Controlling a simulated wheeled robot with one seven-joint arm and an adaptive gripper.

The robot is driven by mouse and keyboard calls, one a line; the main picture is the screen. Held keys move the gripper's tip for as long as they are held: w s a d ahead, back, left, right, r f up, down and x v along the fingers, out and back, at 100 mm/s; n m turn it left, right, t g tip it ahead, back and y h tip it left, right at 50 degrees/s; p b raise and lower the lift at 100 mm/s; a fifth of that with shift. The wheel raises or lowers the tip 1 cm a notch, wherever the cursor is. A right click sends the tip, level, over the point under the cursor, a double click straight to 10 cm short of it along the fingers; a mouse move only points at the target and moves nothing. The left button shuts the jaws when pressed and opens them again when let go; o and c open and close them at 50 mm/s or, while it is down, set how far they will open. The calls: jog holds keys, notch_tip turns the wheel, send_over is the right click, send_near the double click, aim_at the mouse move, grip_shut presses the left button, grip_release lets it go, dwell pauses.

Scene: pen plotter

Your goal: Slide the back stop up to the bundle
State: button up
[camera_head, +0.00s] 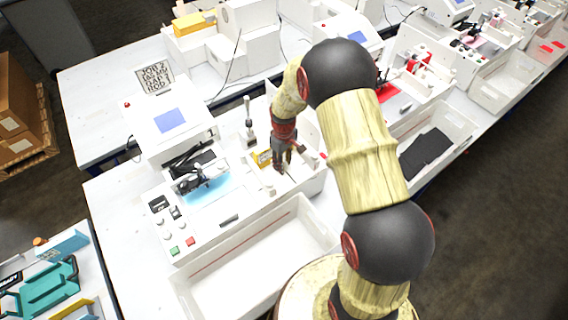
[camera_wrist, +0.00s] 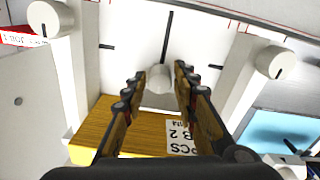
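My gripper (camera_head: 284,160) points down into the white feeder at the right end of the plotter (camera_head: 215,200). In the wrist view its two fingers (camera_wrist: 159,78) are apart, one on each side of a small white knob (camera_wrist: 160,80). I cannot tell whether they touch it. The knob stands in front of a white surface with black tick marks (camera_wrist: 132,40), which seems to be part of the back stop or its bed. The yellow bundle (camera_wrist: 105,118) with a white label lies just below the knob, partly hidden by my fingers. It also shows left of my gripper in the head view (camera_head: 262,158).
White round knobs stand left (camera_wrist: 48,18) and right (camera_wrist: 274,62) of the fingers. A lit blue area (camera_wrist: 280,130) is at the lower right. An empty white tray (camera_head: 255,262) sits in front of the plotter, and a screen box (camera_head: 170,125) stands behind it.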

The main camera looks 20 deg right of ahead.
jog(key=shift+o, duration=1.1)
notch_tip(320, 180, up, 12)
